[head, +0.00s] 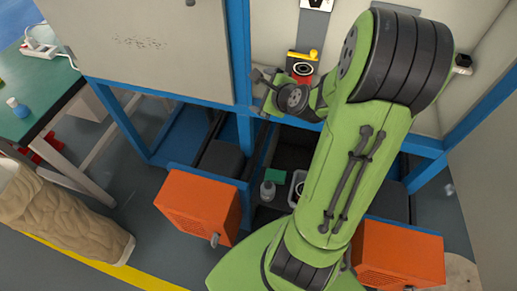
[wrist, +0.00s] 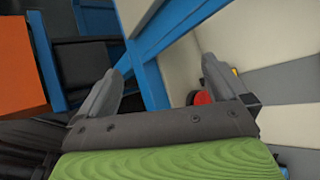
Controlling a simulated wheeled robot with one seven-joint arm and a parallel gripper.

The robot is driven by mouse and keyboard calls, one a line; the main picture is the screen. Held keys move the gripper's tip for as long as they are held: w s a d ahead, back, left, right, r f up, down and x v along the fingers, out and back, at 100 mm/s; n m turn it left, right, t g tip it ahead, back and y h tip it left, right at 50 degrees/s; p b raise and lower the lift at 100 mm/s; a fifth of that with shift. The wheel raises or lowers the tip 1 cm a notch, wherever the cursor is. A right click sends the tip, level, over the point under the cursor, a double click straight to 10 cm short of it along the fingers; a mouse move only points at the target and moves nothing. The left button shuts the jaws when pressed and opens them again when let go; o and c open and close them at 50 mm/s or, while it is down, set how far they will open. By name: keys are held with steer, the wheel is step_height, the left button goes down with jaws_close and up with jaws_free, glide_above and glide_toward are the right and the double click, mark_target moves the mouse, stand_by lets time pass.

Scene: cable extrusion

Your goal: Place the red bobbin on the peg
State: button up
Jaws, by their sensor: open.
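In the head view a red part (head: 304,79), which looks like the red bobbin, sits against the pale cabinet wall, just below a yellow handle-like part (head: 304,55). A pale ring with a dark centre (head: 303,68) shows at it. In the wrist view the red rounded part (wrist: 203,98) is partly hidden by the right finger. My gripper (head: 264,93) is to the left of the red part in the head view. In the wrist view my gripper (wrist: 160,70) has its fingers wide apart with nothing between them. I cannot make out the peg clearly.
Blue frame posts (head: 240,60) stand close to my gripper. Orange boxes (head: 198,211) are below on both sides of my arm. A bottle (head: 267,191) and a green block (head: 275,175) sit low in the middle. A green-topped table (head: 45,95) is at the left.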

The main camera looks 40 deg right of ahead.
steer(key=s+a+r+n+g+y, duration=0.1)
steer(key=s+a+r+n+g, duration=0.2)
steer(key=a+n, duration=0.45)
steer(key=s+a+r+n+g, duration=0.1)
steer(key=s+a+r+n, duration=0.1)
steer(key=s+a+n, duration=0.45)
steer(key=s+a+r+n+g, duration=0.1)
steer(key=s+a+n, duration=0.1)
steer(key=s+n, duration=0.4)
steer(key=s+a+r+n+g, duration=0.1)
steer(key=s+a+r+n, duration=0.1)
steer(key=s+n, duration=0.4)
steer(key=shift+a+n, duration=0.15)
steer(key=shift+n, duration=0.45)
steer(key=shift+r, duration=0.2)
